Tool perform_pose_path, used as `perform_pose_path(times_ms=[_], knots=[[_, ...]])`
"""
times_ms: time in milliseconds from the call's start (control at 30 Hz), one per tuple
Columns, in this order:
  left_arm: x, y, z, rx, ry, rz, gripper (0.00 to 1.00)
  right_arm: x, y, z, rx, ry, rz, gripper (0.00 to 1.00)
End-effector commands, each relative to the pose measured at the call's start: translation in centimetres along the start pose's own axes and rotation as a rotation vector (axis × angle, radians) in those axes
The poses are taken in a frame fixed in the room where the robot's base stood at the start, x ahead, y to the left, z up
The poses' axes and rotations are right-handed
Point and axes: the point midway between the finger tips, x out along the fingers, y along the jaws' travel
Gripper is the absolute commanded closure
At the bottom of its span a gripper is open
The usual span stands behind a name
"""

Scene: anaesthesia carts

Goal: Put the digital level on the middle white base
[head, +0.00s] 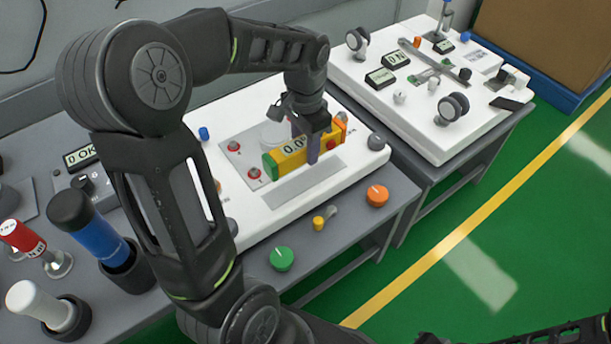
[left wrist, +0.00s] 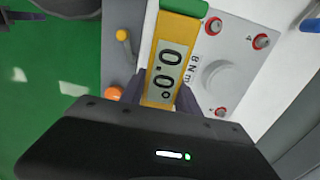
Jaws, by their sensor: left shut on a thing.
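The digital level is a yellow bar (head: 291,153) with a green end, an orange end and a display reading about 0.0. My left gripper (head: 312,153) is shut on it, fingers pointing down. The level lies over the middle white base (head: 278,222), between its round grey-white disc and a pale grey strip. I cannot tell whether it touches the base. In the left wrist view the level (left wrist: 180,30) runs between my fingers, and the base (left wrist: 275,45) shows beside it. My right gripper does not show; only a dark arm part is at the bottom right.
The middle base carries red-ringed screws (head: 254,173) and a blue knob (head: 204,133). Orange (head: 377,195) and green (head: 282,258) knobs sit along the grey bench front. Another white base (head: 437,139) with gauges stands at the right. Blue, red and white-handled tools stand at the left.

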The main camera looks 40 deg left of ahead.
Motion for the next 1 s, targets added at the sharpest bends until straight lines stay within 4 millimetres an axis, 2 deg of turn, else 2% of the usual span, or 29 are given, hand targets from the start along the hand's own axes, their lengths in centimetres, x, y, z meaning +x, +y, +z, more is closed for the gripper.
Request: perform_pose_path(times_ms=[100,200,567,833,1000], knots=[[2.3,0.0,0.1,-0.001,-0.002,0.001,1.0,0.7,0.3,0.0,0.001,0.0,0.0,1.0],[3.4,0.0,0.0,0.0,-0.001,0.001,1.0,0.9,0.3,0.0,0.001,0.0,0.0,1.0],[3.8,0.0,0.0,0.0,0.0,0.0,1.0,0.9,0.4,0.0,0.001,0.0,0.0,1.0],[7.8,0.0,0.1,0.001,-0.003,0.001,1.0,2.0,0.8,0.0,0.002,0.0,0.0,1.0],[8.6,0.0,0.0,0.0,0.0,-0.001,1.0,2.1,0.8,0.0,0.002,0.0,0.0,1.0]])
